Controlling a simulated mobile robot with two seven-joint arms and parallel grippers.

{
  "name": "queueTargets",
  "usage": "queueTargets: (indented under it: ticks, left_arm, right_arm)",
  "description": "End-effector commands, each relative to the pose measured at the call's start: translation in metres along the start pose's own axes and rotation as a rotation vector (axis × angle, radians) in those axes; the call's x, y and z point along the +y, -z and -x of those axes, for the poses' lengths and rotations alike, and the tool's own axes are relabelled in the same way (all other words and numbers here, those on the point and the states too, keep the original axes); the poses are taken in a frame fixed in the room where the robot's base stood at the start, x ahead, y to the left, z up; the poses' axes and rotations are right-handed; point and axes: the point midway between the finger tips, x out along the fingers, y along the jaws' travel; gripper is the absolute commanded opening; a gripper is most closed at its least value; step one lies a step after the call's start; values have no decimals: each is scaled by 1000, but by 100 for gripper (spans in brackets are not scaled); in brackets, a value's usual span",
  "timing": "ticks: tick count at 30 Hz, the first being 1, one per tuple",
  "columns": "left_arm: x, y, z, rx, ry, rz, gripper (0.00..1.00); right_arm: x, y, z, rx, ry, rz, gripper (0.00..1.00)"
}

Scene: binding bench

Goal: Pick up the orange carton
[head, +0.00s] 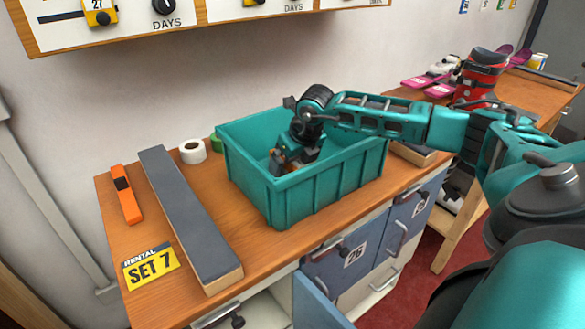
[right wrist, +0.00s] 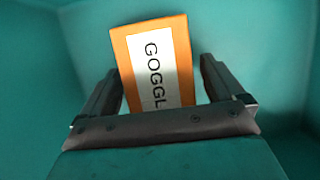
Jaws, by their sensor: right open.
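The orange carton (right wrist: 180,38) with a white label reading "GOGGL" is inside the teal bin (head: 310,194). In the right wrist view it stands between the two dark fingers of my right gripper (right wrist: 160,85), with a gap at the right finger and a smaller one at the left. My right gripper (head: 284,163) is open and reaches down into the bin in the head view. There the bin wall and the gripper hide most of the carton. My left gripper is in neither view.
A long grey-topped block (head: 180,205), an orange tool (head: 125,195), a yellow "SET 7" sign (head: 151,265) and a white tape roll (head: 192,151) lie left of the bin. A red ski boot (head: 481,75) stands on the farther bench. Bin walls surround my gripper.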

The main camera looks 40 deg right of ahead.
Motion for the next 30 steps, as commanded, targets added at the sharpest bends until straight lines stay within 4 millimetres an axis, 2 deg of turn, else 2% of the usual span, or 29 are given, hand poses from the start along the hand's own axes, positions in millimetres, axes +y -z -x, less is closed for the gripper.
queueTargets:
  ticks: [12,30]
  left_arm:
    - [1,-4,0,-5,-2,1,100]
    - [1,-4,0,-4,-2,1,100]
  right_arm:
    - [0,1,-2,0,0,1,96]
    - [0,1,-2,0,0,0,39]
